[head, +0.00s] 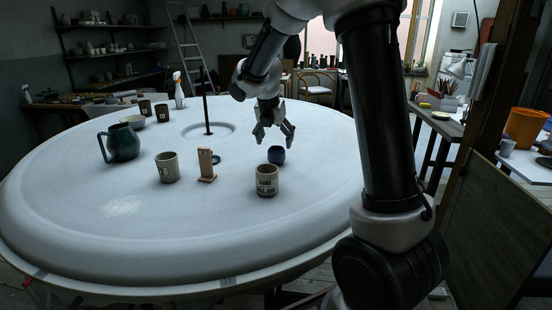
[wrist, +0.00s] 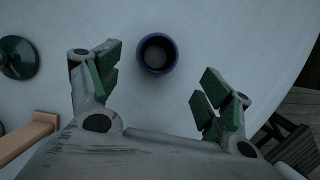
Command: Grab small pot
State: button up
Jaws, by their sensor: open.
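The small pot (head: 276,155) is dark blue and stands upright on the round white table (head: 110,235), behind a beige cup with dark lettering. In the wrist view the small pot (wrist: 157,53) is seen from above, its round mouth open and its inside grey. My gripper (head: 274,142) is open and empty, above the table and close to the pot. In the wrist view my gripper (wrist: 155,82) has its two green-padded fingers spread wide, with the pot ahead of the gap between them, nearer the left finger. The fingers appear apart from the pot.
The lettered beige cup (head: 267,180) stands in front of the pot. A wooden piece (head: 207,165), another beige cup (head: 167,167) and a dark teal pitcher (head: 121,143) stand to the left. A thin dark rod (head: 206,110) rises mid-table. The table's right edge is clear.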

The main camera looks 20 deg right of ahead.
aim_at(276, 153)
jog(key=x, duration=0.7)
jog(key=shift+w+f, duration=0.3)
jog(key=shift+w, duration=0.05)
jog(key=c, duration=1.2)
